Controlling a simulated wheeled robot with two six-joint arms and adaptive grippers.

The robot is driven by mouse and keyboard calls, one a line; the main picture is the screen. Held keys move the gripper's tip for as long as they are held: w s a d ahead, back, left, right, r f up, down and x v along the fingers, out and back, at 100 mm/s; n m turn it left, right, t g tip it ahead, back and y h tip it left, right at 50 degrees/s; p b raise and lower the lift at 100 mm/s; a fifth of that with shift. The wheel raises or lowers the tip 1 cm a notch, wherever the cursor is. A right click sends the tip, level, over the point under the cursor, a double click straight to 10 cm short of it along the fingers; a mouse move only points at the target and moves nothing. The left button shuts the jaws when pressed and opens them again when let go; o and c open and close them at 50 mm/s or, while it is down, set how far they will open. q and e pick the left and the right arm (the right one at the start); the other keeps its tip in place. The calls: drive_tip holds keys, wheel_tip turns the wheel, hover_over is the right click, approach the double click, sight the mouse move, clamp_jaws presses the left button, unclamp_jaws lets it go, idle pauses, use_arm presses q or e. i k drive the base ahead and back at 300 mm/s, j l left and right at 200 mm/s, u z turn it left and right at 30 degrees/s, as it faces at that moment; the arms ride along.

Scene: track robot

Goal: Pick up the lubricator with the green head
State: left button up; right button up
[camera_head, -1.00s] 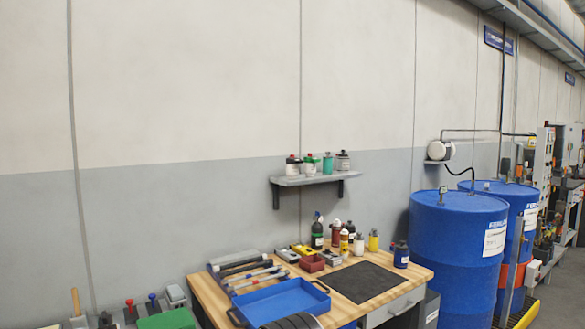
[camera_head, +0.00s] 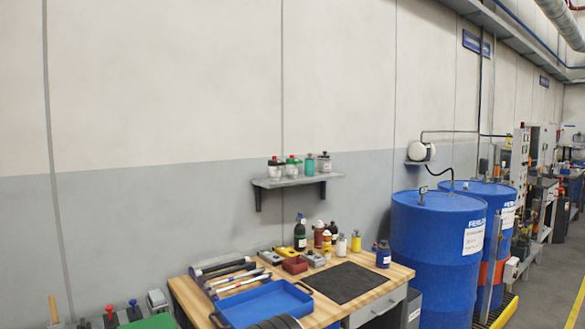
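A small wall shelf (camera_head: 296,181) carries a row of small containers. The second from the left has a green head (camera_head: 292,159) with some red beside it, over a clear or whitish body; it appears to be the green-headed lubricator (camera_head: 292,168). To its left stands a similar one with a dark and red head (camera_head: 275,167). To its right are a teal container (camera_head: 309,164) and a grey one with a dark top (camera_head: 324,163). Neither of my grippers is in view, and nothing touches the lubricator.
Below the shelf is a wooden workbench (camera_head: 392,290) with a blue tray (camera_head: 262,303), a dark mat (camera_head: 343,282), several bottles and tools. A dark ribbed object shows at the bottom edge. Blue drums (camera_head: 437,240) stand right of the bench. Open floor (camera_head: 545,290) lies far right.

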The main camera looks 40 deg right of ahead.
sight(291, 166)
drive_tip(key=l+z, duration=0.1)
drive_tip(key=l, duration=0.3)
drive_tip(key=i+l+z, duration=0.1)
drive_tip(key=l, duration=0.25)
drive_tip(key=i+l+z, duration=0.1)
drive_tip(key=l, duration=0.25)
drive_tip(key=i+l+z, duration=0.1)
drive_tip(key=l, duration=0.25)
drive_tip(key=i+l, duration=0.2)
drive_tip(key=l, duration=0.15)
drive_tip(key=i+l+z, duration=0.15)
drive_tip(key=l, duration=0.2)
